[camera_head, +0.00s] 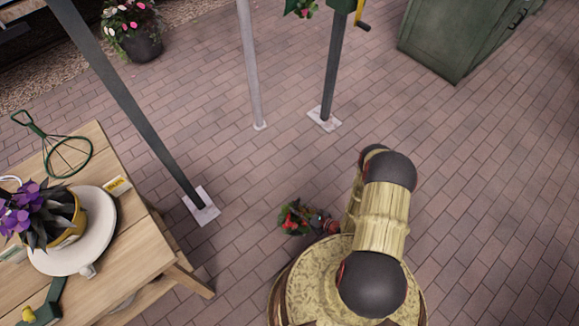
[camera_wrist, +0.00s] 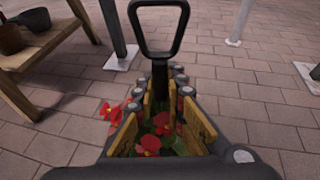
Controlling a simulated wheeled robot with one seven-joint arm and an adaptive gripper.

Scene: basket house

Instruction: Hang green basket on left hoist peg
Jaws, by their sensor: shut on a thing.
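My gripper (camera_wrist: 160,84) is shut on the stem of a dark loop handle (camera_wrist: 160,54), which stands up beyond the fingertips in the wrist view. Red flowers and green leaves (camera_wrist: 148,145) show below and between the fingers. In the head view the flowers (camera_head: 294,216) show beside my gripper (camera_head: 328,226), mostly hidden by my arm. The basket's body and its colour are hidden. A dark hoist post (camera_head: 334,75) with a green housing and yellow crank (camera_head: 361,14) stands at the top. The pegs are out of view.
A dark post (camera_head: 125,100) and grey post (camera_head: 250,70) stand on the paving. A green cabinet (camera_head: 450,40) stands top right.

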